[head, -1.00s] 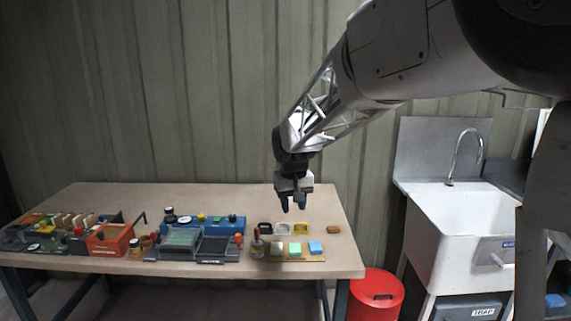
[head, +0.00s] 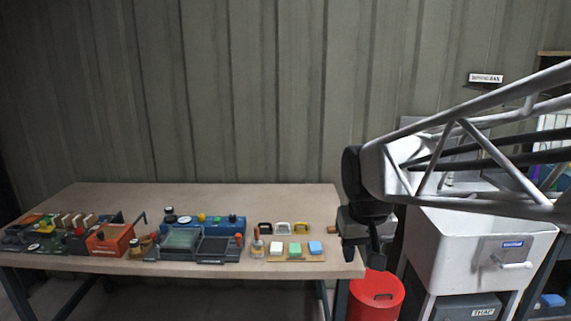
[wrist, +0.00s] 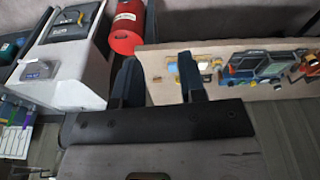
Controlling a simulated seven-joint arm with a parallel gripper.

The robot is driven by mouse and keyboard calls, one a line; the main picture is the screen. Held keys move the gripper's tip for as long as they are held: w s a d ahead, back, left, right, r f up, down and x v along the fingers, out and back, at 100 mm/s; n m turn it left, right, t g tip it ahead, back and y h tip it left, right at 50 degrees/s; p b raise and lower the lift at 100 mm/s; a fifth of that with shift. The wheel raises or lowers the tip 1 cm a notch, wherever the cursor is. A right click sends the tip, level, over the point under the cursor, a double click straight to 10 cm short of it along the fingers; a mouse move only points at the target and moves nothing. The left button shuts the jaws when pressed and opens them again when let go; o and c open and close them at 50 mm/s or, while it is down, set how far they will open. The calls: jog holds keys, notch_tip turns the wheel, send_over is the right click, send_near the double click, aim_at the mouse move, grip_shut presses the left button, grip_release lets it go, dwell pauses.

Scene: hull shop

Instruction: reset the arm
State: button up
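My gripper (head: 362,254) hangs at the right end of the workbench (head: 270,197) in the head view, between the bench and the sink. My arm reaches in from the right edge of the picture. In the wrist view, the two dark fingers of my gripper (wrist: 158,72) stand apart with nothing between them. The red bin and the bench edge show beyond the fingertips.
The bench holds an orange box (head: 110,239), a blue unit (head: 222,225), dark trays (head: 180,238) and several coloured blocks on a board. A red bin (head: 376,297) stands below my gripper.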

jog(key=s+d+f, duration=0.2)
jog(key=s, duration=0.6)
jog(key=s+d+f+m, duration=0.1)
jog(key=s+d+f, duration=0.1)
jog(key=s, duration=0.6)
jog(key=shift+f+t, duration=0.3)
jog(key=shift+f, duration=0.05)
